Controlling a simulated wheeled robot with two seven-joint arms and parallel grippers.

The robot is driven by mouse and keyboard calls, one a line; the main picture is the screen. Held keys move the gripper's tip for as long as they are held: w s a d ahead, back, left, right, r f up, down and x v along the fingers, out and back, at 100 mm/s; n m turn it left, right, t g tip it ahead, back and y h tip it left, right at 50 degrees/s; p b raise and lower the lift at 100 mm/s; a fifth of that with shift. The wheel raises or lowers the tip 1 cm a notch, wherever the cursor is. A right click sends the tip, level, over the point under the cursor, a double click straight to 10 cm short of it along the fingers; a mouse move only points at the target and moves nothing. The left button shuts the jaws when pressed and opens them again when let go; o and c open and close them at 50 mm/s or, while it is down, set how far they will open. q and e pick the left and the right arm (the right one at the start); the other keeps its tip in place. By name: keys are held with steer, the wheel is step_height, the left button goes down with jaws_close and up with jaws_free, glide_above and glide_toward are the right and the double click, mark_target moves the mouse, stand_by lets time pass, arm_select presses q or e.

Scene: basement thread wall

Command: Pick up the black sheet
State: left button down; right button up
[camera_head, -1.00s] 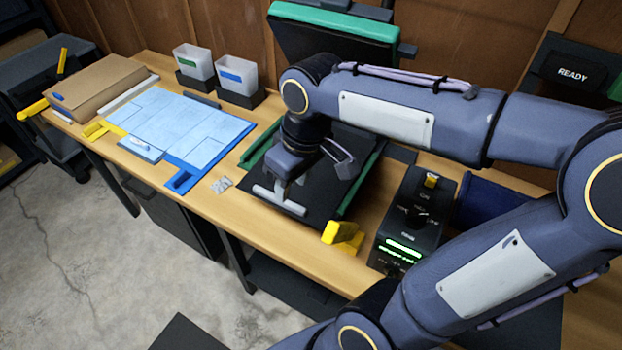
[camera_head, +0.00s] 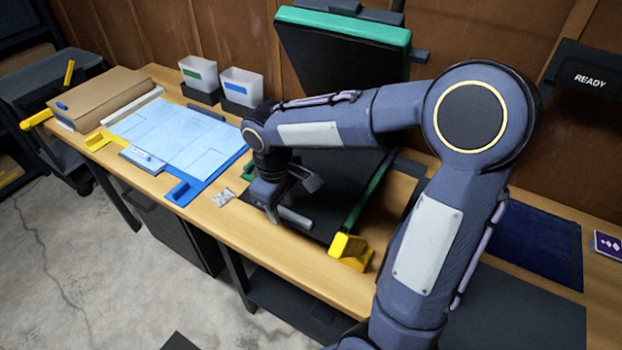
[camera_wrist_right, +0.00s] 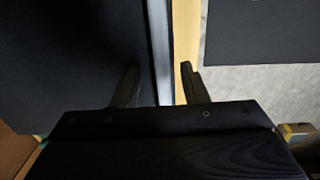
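The black sheet (camera_head: 335,172) appears to be the dark flat surface lying in the green-edged press on the bench. It also fills the left of the right wrist view (camera_wrist_right: 70,60). A grey bar (camera_wrist_right: 160,45) runs along its front edge, close to the bench's wooden edge. My right gripper (camera_head: 278,212) is low over that front edge. In the right wrist view its two fingers (camera_wrist_right: 158,75) are apart, with the grey bar showing between them. Whether they touch the bar or sheet cannot be told. My left gripper is not in view.
The green-rimmed press lid (camera_head: 345,30) stands raised behind. A yellow block (camera_head: 350,250) is close to the right of the gripper. A blue board with light sheets (camera_head: 175,130) lies left, and two bins (camera_head: 240,85) stand at the back. A dark blue mat (camera_head: 535,240) lies right.

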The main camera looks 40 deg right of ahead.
steer(key=shift+s, duration=0.1)
steer(key=shift+c, duration=0.8)
jaws_close()
